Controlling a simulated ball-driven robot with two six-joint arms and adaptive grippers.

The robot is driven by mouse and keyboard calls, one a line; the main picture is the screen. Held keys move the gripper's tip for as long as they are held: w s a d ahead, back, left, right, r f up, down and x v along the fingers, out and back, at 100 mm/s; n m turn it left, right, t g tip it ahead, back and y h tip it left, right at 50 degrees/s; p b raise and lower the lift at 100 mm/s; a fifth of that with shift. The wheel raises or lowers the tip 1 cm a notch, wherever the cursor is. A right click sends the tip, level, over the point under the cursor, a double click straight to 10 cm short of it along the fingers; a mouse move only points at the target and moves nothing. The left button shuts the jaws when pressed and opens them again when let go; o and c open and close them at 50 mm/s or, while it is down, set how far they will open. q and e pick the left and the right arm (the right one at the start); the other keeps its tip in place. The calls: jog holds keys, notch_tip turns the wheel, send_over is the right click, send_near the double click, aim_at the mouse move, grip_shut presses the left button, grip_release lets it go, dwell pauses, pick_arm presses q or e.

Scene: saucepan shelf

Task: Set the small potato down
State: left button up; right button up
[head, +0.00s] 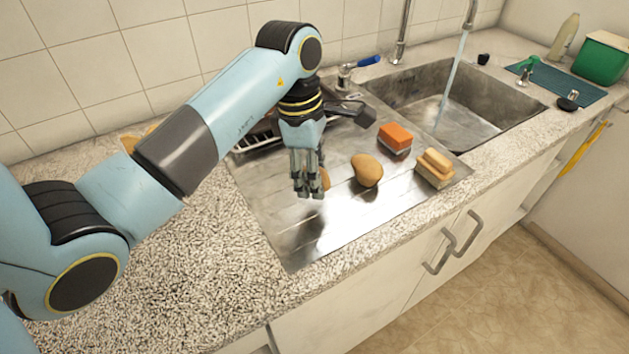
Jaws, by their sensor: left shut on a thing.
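My left gripper (307,190) is over the metal draining board (320,232), pointing down. It is shut on a small brown potato (325,180), mostly hidden behind the fingers. I cannot tell whether this potato touches the board. A larger potato (367,170) lies on the board just to the right of the gripper, apart from it. My right gripper is not in view.
An orange sponge (395,137) and a tan brush or sponge block (435,167) lie on the board's right side. Behind my wrist is a dark rack (262,136). The sink (447,112) has running water (452,80). The board's front left is bare.

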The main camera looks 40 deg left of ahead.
aim_at(314, 202)
pick_arm(q)
jog(key=shift+f, duration=2.2)
jog(key=o, duration=1.3)
jog(key=shift+r, duration=0.1)
jog(key=r, duration=0.4)
jog(key=a+r, duration=0.1)
jog(key=r, duration=0.7)
jog(key=shift+s+a, duration=0.35)
jog(key=shift+s, duration=0.1)
